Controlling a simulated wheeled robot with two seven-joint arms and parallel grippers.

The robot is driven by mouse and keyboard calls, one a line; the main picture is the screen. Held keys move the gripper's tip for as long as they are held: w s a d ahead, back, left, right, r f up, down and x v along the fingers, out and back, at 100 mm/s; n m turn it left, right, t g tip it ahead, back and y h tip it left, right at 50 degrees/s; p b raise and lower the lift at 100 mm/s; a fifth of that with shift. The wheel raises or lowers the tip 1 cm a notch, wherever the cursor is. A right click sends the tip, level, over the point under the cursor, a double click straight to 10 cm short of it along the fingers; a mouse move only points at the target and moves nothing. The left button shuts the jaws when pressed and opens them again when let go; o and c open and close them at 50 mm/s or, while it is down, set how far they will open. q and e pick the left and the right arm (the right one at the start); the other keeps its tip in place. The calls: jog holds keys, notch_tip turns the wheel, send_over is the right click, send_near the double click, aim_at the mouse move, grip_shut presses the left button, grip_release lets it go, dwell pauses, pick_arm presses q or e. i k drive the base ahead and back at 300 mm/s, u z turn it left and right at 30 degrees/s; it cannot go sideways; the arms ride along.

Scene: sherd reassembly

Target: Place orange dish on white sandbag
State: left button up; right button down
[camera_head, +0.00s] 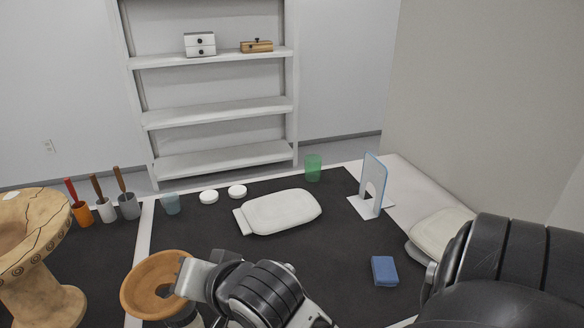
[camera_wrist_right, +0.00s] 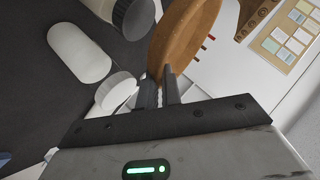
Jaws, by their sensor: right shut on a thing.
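The orange dish (camera_head: 140,278) is a round, shallow terracotta piece at the lower left of the head view. My right gripper (camera_head: 180,278) is shut on its right rim. In the right wrist view the dish (camera_wrist_right: 187,35) stands nearly edge-on at the fingertips of the right gripper (camera_wrist_right: 160,85). The white sandbag (camera_head: 282,211) lies flat on the dark mat, to the right of and beyond the dish, apart from it. My left gripper is not in view.
A large cracked pot (camera_head: 30,235) stands at the left. Brush cups (camera_head: 129,206), a blue cup (camera_head: 171,204), white lids (camera_head: 209,196) and a green cup (camera_head: 313,167) line the back. A bookend (camera_head: 374,185) and a blue block (camera_head: 384,270) are at the right. Dark mat (camera_head: 190,232) between dish and sandbag is clear.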

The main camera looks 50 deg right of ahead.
aim_at(276, 207)
jog(key=k, duration=0.2)
jog(key=u, duration=2.25)
jog(key=k, duration=1.25)
jog(key=z, duration=2.1)
jog(key=i, duration=0.5)
jog(key=u, duration=0.05)
